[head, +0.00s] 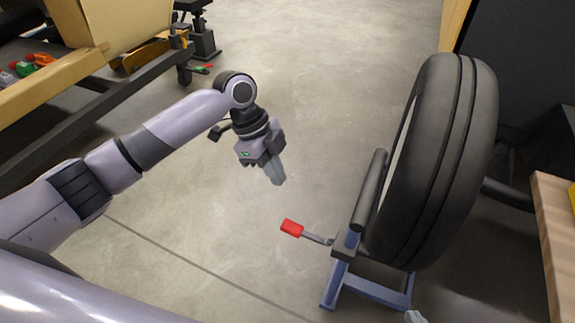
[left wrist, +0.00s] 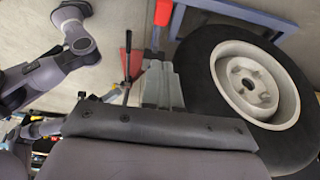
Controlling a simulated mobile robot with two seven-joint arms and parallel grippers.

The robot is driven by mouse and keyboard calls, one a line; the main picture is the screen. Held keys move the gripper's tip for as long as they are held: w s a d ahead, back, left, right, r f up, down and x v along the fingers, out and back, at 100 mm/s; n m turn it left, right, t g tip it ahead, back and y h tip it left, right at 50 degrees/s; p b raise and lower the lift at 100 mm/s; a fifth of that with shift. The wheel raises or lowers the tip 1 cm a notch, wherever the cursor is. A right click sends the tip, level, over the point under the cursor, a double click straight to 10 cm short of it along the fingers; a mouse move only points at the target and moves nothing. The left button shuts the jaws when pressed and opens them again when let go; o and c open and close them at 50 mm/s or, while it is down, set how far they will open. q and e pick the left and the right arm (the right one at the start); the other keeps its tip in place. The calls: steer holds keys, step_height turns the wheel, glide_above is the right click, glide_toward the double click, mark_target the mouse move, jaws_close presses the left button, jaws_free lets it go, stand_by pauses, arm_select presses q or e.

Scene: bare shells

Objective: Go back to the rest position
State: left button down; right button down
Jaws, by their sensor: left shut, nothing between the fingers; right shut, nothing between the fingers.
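My left gripper (head: 276,176) hangs over the bare floor in the middle of the head view, pointing down, shut and empty. Its fingers also show together in the left wrist view (left wrist: 163,84), with nothing between them. A small grey tip of my right gripper (head: 415,317) shows at the bottom edge of the head view, right of centre, shut and empty; the rest of it is out of frame. My left arm reaches in from the left, bent downward at the wrist.
A black tyre (head: 440,165) stands on a blue-footed stand (head: 372,291) to the right; its wheel (left wrist: 254,84) shows in the left wrist view. A red-handled lever (head: 292,228) juts toward my left gripper. A wooden-edged bench (head: 552,235) is at far right. Open floor lies behind the gripper.

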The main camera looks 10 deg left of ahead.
arm_select(q)
steer(key=s+d+f+n+t+h, duration=0.1)
steer(key=s+d+f+n+t, duration=0.25)
steer(key=f, duration=0.25)
steer(key=s+d+f+n+t+h, duration=0.1)
steer(key=s+d+f+n+t, duration=0.1)
steer(key=s+f+n, duration=0.3)
steer(key=s+a+f+n+t+y, duration=0.1)
steer(key=s+a+f+n+t, duration=0.25)
steer(key=n, duration=0.25)
steer(key=s+a+n+t+y, duration=0.2)
steer(key=s+a+n+y, duration=0.15)
steer(key=s+a, duration=0.4)
step_height(320, 180, up, 16)
steer(key=a+p, duration=0.1)
steer(key=p, duration=1.6)
steer(key=shift+s+p, duration=0.15)
steer(key=shift+p, duration=0.25)
steer(key=shift+a+f, duration=0.1)
steer(key=shift+f, duration=0.1)
